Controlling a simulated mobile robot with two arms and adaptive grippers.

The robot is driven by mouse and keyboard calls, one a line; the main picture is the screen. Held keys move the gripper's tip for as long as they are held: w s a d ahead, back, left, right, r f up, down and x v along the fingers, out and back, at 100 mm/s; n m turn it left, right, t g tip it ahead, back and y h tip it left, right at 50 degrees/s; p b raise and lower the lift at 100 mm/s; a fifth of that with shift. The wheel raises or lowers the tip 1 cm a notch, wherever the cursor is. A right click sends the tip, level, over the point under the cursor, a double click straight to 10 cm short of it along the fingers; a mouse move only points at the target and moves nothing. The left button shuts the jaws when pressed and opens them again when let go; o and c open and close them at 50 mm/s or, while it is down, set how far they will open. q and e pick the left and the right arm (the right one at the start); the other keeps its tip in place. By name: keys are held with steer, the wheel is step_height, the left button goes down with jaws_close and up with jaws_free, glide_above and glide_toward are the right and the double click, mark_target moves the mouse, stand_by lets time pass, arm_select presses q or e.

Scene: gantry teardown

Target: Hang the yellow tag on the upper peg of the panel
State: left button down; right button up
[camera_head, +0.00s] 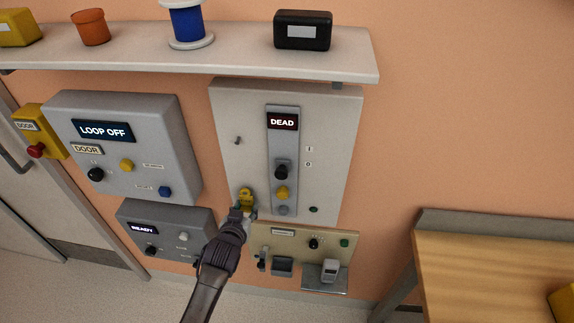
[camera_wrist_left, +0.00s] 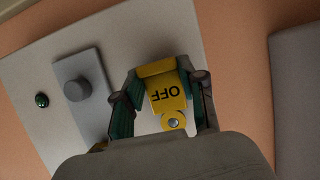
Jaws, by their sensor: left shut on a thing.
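The panel (camera_head: 225,106) is a pale grey wall box with a "DEAD" display on its central strip. Its upper peg (camera_head: 238,140) is a small dark stub left of the strip, with nothing on it. My left gripper (camera_head: 245,205) is at the panel's lower left, shut on the yellow tag (camera_head: 246,193). In the left wrist view the fingers flank the tag (camera_wrist_left: 167,92), which reads "OFF" upside down. A round grey spot shows in its rounded end; I cannot tell whether that is a peg through its hole. My right gripper is out of view.
A shelf (camera_head: 200,62) with a blue spool (camera_head: 187,25) and a black box (camera_head: 302,30) juts out above the panel. A "LOOP OFF" box (camera_head: 140,150) is at the left. A lower board (camera_head: 325,250) sits below. A wooden table (camera_head: 490,270) stands at the right.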

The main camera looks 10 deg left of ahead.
arm_select(q)
steer(key=shift+s+r, duration=0.1)
steer(key=shift+s, duration=0.3)
steer(key=shift+s+p, duration=0.65)
steer(key=shift+s, duration=0.1)
steer(key=s+p, duration=0.1)
steer(key=s, duration=0.2)
steer(key=shift+s+a, duration=0.1)
steer(key=shift+s, duration=0.05)
